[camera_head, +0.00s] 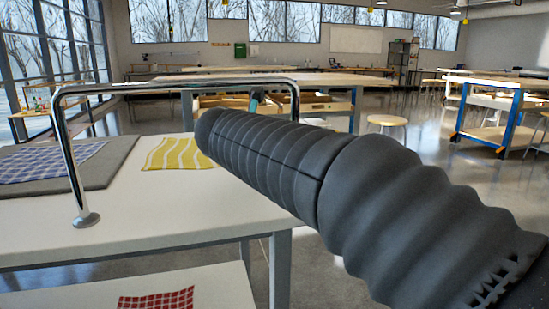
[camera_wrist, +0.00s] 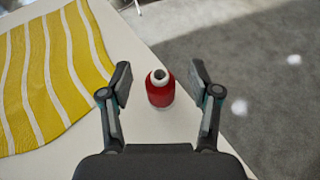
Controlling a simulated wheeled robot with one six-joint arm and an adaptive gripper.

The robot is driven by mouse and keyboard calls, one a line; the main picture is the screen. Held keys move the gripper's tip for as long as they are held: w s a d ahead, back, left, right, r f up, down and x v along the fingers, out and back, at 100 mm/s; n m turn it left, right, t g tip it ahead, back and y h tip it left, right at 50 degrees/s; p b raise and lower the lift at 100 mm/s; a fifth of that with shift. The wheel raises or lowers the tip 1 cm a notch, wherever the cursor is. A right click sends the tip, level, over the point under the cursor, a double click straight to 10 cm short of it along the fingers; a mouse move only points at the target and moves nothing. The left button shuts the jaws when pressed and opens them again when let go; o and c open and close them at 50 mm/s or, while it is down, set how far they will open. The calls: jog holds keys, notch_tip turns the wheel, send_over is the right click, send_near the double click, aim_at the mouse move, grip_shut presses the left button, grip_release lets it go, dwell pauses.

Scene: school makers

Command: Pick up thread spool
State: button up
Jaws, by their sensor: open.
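The thread spool (camera_wrist: 160,94) is red with a pale top and a dark hole in it. In the wrist view it stands on the white table (camera_wrist: 140,60), close to the table's edge. My gripper (camera_wrist: 161,82) is open, with one finger on each side of the spool in the picture. Gaps show between the spool and both fingers. I cannot tell the height of the fingers above the table. In the head view my dark ribbed arm hides the spool and most of the gripper.
A yellow cloth with white stripes (camera_wrist: 45,75) lies left of the spool. In the head view a chrome rail (camera_head: 70,150) rises from the white table (camera_head: 150,210). A blue checked cloth (camera_head: 50,163) lies on a grey mat (camera_head: 105,170). A red checked cloth (camera_head: 160,300) lies on a lower shelf.

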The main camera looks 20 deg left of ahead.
jog(key=shift+w+f, duration=0.2)
jog(key=shift+w, duration=0.1)
grip_shut()
jog(key=shift+r+p, duration=0.4)
jog(key=shift+p, duration=0.2)
jog(key=shift+s, duration=0.15)
